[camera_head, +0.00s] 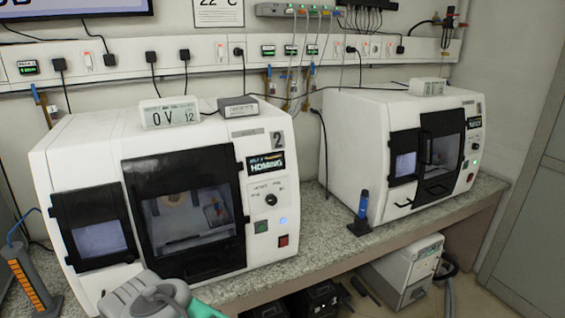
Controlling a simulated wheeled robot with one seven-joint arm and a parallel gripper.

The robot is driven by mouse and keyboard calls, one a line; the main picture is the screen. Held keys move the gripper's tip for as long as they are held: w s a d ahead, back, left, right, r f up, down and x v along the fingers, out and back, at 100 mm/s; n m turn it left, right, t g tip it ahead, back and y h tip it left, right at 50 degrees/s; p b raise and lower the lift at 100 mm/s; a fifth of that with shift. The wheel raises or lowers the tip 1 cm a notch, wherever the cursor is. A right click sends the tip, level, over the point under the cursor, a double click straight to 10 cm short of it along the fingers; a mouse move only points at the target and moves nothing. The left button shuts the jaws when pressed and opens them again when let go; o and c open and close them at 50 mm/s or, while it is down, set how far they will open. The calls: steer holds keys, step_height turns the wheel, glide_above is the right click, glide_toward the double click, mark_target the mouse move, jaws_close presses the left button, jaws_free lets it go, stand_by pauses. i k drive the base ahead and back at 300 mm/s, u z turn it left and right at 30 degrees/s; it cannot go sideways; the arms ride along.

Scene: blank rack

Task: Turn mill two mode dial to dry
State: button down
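Mill two (101,136) is the large white machine on the left of the bench, with a "2" plate (277,139) at its upper right. Its mode dial (271,199) is a small dark knob on the right of its front panel. The small labels around the dial are too small to read, and I cannot tell which one it points to. The display (266,163) above the dial seems to read "HOMING". My gripper is not in view; only a grey and green part, likely of my arm, shows at the bottom edge, well below the dial.
Below the dial are a lit bluish button (283,221), a green button (261,227) and a red button (283,240). A second white mill (357,125) stands to the right. A blue tool in a black stand (361,215) is between them near the bench edge. The space before the dial looks clear.

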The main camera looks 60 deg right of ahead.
mark_target(271, 200)
steer(key=z, duration=1.15)
